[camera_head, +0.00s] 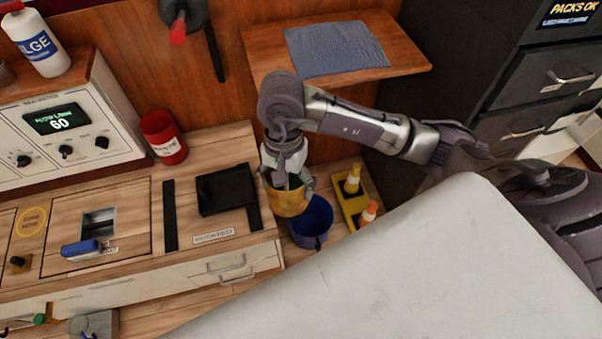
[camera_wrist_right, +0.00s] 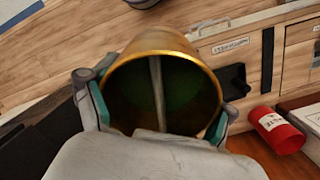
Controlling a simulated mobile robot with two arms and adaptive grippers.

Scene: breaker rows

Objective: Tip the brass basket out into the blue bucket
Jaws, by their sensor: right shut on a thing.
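My right gripper (camera_head: 288,184) is shut on the brass basket (camera_head: 288,202), with a finger on either side of it. In the right wrist view the basket (camera_wrist_right: 165,58) fills the middle, with its round gold rim, a bar across its mouth and a dark, greenish inside. I cannot make out its contents. The blue bucket (camera_head: 314,226) stands just right of the basket in the head view, and the basket covers part of its left side. I cannot tell the basket's height above it. My left gripper is not in view.
The wooden counter (camera_head: 236,256) with a black pad (camera_head: 226,190) lies left. A red can (camera_head: 163,138) stands further left.

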